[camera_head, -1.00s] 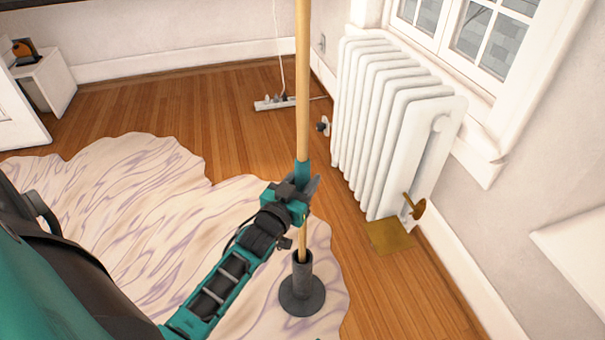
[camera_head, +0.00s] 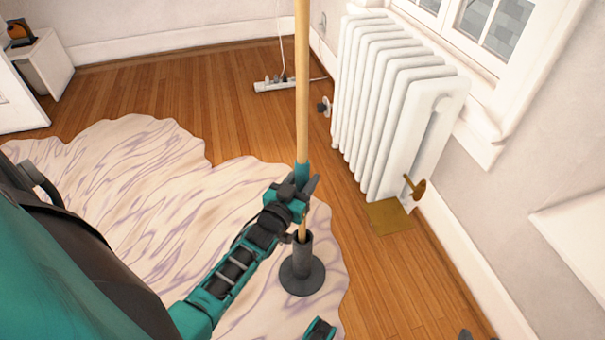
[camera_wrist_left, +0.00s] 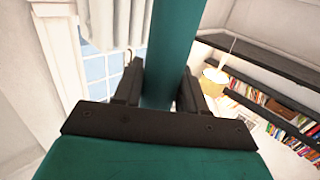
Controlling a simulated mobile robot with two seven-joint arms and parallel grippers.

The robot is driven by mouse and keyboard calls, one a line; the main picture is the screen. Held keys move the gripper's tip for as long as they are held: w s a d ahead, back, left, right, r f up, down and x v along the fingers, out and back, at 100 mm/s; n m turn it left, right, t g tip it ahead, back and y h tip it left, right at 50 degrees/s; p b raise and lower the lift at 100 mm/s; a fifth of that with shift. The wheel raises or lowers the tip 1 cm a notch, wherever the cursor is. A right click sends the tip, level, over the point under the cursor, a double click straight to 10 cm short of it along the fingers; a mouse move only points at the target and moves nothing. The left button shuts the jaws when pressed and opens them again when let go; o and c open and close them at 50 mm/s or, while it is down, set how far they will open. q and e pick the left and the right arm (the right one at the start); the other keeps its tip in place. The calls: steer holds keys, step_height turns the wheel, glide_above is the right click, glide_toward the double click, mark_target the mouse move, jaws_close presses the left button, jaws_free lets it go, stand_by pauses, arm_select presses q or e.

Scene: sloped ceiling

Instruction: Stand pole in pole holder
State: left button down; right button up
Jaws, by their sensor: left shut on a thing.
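The pole (camera_head: 303,90) is a long pale wooden rod with a teal band, standing about upright. My left gripper (camera_head: 301,188) is shut on it at the teal band. In the left wrist view, the teal band (camera_wrist_left: 174,50) runs between the two dark fingers. The dark grey pole holder (camera_head: 302,272), a short tube on a round base, stands on the rug just below my left gripper. The pole's lower part runs into the tube's mouth; its bottom end is hidden, so its depth cannot be told.
A white radiator (camera_head: 385,110) stands at the right wall, with a brass valve (camera_head: 415,188) and brass floor plate (camera_head: 388,216). A power strip (camera_head: 280,84) lies behind the holder. The pale, purple-veined rug (camera_head: 150,190) covers the left floor. Wooden floor is bare right of the holder.

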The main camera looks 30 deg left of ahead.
arm_select(q)
steer(key=shift+f, duration=0.25)
arm_select(e)
steer(key=shift+s+f, duration=0.15)
steer(key=shift+f, duration=0.65)
arm_select(q)
steer(key=c, duration=0.5)
jaws_free()
steer(key=shift+f, duration=0.1)
steer(key=shift+c, duration=0.2)
steer(key=shift+f, duration=0.1)
steer(key=shift+w, duration=0.1)
steer(key=s+d+r+p, duration=0.1)
steer(key=s+p, duration=0.3)
steer(key=s, duration=0.9)
steer(key=shift+d, duration=0.2)
arm_select(e)
steer(key=r, duration=0.5)
steer(key=shift+w+a+r, duration=0.15)
steer(key=shift+w+a, duration=0.1)
